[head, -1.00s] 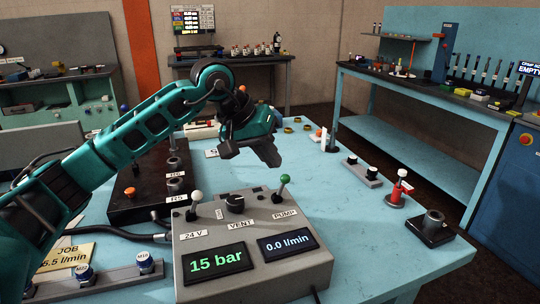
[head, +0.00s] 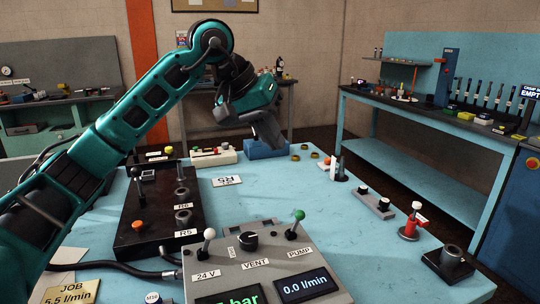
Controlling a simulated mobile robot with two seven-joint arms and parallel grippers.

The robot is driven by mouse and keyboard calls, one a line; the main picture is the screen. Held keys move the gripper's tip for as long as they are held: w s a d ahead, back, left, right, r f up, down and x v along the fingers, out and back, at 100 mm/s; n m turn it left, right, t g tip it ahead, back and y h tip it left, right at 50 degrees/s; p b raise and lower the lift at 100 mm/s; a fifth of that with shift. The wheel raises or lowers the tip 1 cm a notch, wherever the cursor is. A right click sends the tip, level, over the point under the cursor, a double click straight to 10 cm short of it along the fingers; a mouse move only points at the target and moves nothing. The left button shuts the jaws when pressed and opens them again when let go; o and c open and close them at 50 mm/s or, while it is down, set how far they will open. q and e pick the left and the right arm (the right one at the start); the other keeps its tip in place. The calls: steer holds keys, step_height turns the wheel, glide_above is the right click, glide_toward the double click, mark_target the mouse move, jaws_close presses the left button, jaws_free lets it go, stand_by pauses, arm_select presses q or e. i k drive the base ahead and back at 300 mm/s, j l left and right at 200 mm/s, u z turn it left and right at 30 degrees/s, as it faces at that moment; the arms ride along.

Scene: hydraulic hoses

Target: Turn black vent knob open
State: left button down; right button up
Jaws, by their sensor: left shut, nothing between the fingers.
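The black vent knob (head: 246,241) sits on top of the grey control box (head: 215,265), behind the VENT label and between two levers. The white-tipped lever (head: 207,243) by the 24 V label is on its left. The green-tipped lever (head: 296,224) by the PUMP label is on its right. My left gripper (head: 272,141) is shut and empty, raised above the far part of the table, well beyond the knob and apart from it. The box's left display is partly cut off by the lower edge; the right one reads 0.0 l/min. My right gripper is not in view.
A black block (head: 150,220) with R5 and R6 ports stands left of the box, with a hose running to the box. A red stand (head: 410,226), a grey fitting block (head: 373,203) and a black socket (head: 449,262) are on the right. The table's middle is clear.

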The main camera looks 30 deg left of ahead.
mark_target(248, 241)
steer(key=k+l, duration=0.7)
steer(key=k, duration=0.2)
